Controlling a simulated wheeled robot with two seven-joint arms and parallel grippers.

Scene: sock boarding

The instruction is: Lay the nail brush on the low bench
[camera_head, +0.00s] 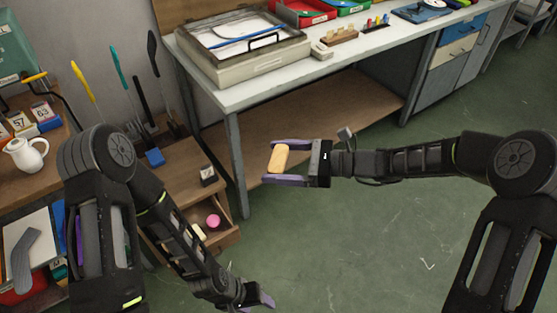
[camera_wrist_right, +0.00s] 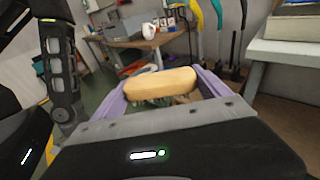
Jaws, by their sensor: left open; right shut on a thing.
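The nail brush (camera_head: 278,158) is a tan wooden block. My right gripper (camera_head: 273,161) is shut on it, with the purple fingers along its two ends, and holds it in the air over the green floor. In the right wrist view the brush (camera_wrist_right: 160,84) lies crosswise between the fingers, with bristles below the wood. The low bench (camera_head: 185,170) seems to be the low wooden unit left of the white table, with an open drawer. My left gripper (camera_head: 262,300) is open and empty at the bottom edge, partly out of frame, far from the brush.
A dark block (camera_head: 208,176) stands on the low unit. Its open drawer (camera_head: 225,236) holds a pink ball (camera_head: 213,221) and a pale block. Upright tools stand behind. The white table (camera_head: 235,95) carries a screen frame. A white jug (camera_head: 27,153) stands at left. Green floor is clear.

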